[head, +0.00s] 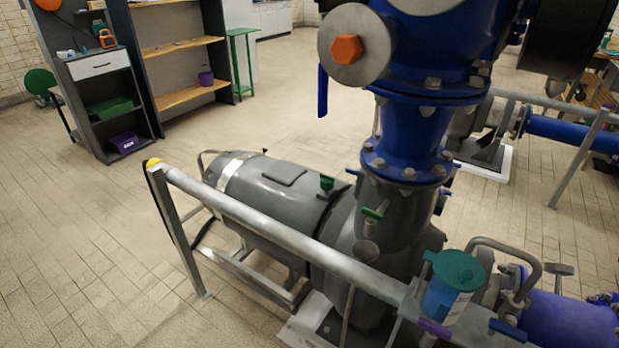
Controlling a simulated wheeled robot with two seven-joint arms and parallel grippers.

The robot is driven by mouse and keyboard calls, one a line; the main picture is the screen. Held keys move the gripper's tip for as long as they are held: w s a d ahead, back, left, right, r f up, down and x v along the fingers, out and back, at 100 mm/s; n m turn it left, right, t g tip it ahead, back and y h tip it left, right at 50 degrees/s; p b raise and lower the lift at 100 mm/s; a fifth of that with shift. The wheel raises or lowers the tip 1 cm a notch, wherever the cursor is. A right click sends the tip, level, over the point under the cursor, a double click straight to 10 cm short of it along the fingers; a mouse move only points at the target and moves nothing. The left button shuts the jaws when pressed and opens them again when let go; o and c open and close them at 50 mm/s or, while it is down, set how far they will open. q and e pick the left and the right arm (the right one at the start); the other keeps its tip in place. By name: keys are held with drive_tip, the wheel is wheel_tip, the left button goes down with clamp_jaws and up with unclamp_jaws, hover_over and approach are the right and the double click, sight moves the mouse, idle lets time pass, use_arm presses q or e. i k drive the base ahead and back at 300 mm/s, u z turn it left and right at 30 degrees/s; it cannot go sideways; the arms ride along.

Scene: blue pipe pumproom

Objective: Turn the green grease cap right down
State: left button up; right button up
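A small green cap (327,183) stands upright on top of the grey motor-like housing (275,190), behind the long grey rail; it looks like the grease cap. Its thread and how far down it sits are too small to tell. A second green piece (372,213), shaped like a short handle, sticks out from the grey body below the blue pipe flange. Neither of my grippers is in view, and nothing is seen touching the cap.
A grey rail (270,228) with a yellow end runs in front of the housing. A blue pipe column (410,130) rises right of the cap. A teal-lidded blue container (445,298) stands at the rail's right. The tiled floor (90,240) at left is clear.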

sight(327, 181)
drive_tip(key=u, duration=1.55)
drive_tip(key=i, duration=1.9)
drive_tip(key=z, duration=2.95)
